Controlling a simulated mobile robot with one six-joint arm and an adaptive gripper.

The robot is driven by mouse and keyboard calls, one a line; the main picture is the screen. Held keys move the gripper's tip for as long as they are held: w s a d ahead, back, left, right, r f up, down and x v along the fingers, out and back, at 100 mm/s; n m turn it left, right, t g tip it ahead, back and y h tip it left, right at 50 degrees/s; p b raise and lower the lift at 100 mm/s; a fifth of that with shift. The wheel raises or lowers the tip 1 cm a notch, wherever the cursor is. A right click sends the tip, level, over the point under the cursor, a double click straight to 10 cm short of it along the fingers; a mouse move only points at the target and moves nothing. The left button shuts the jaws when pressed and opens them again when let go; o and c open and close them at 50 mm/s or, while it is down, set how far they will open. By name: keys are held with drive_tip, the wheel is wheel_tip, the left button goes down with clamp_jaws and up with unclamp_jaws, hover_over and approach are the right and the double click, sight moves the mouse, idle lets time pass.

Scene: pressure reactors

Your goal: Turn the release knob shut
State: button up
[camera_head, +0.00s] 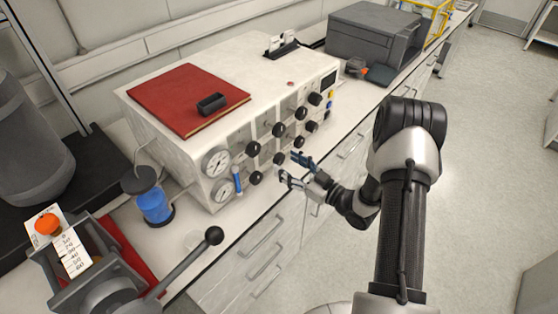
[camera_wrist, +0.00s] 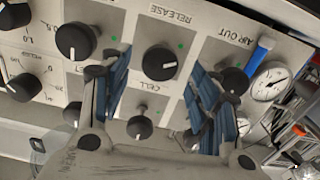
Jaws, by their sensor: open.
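The release knob (camera_wrist: 160,62) is a round black knob on the cream panel. Its label reads RELEASE, upside down in the wrist view, and a pale pointer mark shows on its face. My gripper (camera_wrist: 161,60) is open, with one blue-padded finger on each side of this knob in the picture. I see no contact between fingers and knob. In the head view my gripper (camera_head: 292,167) is just in front of the panel's lower knob row. There the release knob (camera_head: 280,158) appears to be the one just beyond the fingertips.
The CELL knob (camera_wrist: 140,128) and AIR OUT knob (camera_wrist: 232,80) are close neighbours. A pressure gauge (camera_head: 216,162) and a blue tube (camera_head: 237,181) are left of the knobs. A lever with a black ball (camera_head: 214,235) rises at front left. Floor (camera_head: 480,150) at right is clear.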

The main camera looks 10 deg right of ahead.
sight(281, 160)
drive_tip(key=shift+b+x, duration=0.3)
drive_tip(key=shift+x, duration=1.95)
drive_tip(key=c, duration=1.1)
